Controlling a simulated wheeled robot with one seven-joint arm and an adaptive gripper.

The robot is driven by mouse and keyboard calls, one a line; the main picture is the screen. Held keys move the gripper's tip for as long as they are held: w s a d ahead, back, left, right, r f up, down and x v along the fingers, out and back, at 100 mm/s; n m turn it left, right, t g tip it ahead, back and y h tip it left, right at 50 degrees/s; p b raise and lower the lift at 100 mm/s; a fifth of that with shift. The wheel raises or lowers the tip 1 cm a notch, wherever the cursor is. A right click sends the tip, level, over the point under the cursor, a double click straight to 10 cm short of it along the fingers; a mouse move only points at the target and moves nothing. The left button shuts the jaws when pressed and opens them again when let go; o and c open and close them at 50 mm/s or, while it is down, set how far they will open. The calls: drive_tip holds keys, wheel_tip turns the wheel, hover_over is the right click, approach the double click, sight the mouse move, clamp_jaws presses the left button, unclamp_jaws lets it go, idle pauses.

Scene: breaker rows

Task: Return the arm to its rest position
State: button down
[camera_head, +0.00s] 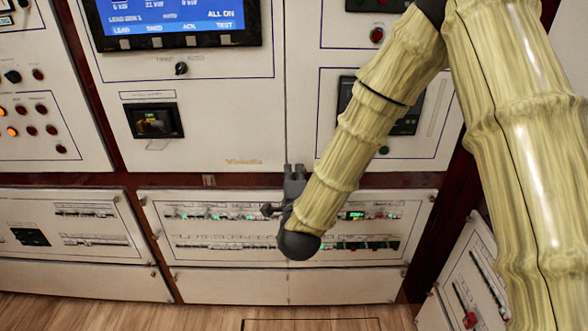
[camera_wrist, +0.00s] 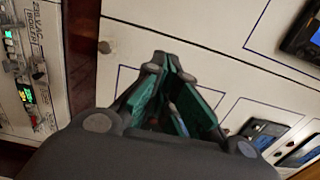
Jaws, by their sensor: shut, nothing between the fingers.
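My arm, in pale bamboo-like segments, comes down from the upper right in the head view. My dark gripper (camera_head: 294,170) is at its lower end, in front of the breaker panel's upper edge. In the wrist view my gripper (camera_wrist: 174,60) shows its green-lined fingers converging at the tips, shut and empty. The breaker panel (camera_head: 230,281) carries two rows of small breakers, several with green lights. My gripper and forearm hide the middle of both rows. Part of this panel shows at the left in the wrist view (camera_wrist: 45,70). I cannot tell whether the gripper touches anything.
Above is a white cabinet face with a blue screen (camera_head: 180,14), a black knob (camera_head: 181,68) and a dark recessed switch (camera_head: 154,121). Side panels with buttons and switches stand left and lower right. Wooden floor (camera_head: 210,318) lies in front.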

drive_tip(key=s+d+f+n+g, duration=0.3)
drive_tip(key=s+f, duration=0.3)
drive_tip(key=f, duration=0.4)
drive_tip(key=s+d+f+n+g+y, duration=0.1)
drive_tip(key=s+d+f+n+g, duration=0.25)
drive_tip(key=f, duration=0.65)
drive_tip(key=s+d+f+n+g, duration=0.2)
drive_tip(key=s+f+n+g, duration=0.15)
drive_tip(key=s+f, duration=0.6)
drive_tip(key=s+d+f+n+g, duration=0.2)
drive_tip(key=s+d+f, duration=0.1)
drive_tip(key=s, duration=0.5)
drive_tip(key=s+d+f+n+g, duration=0.3)
drive_tip(key=s+f, duration=0.2)
drive_tip(key=s, duration=0.3)
drive_tip(key=s+d+f+n+g, duration=0.3)
drive_tip(key=s+f, duration=0.2)
drive_tip(key=s, duration=0.3)
drive_tip(key=shift+s, duration=0.2)
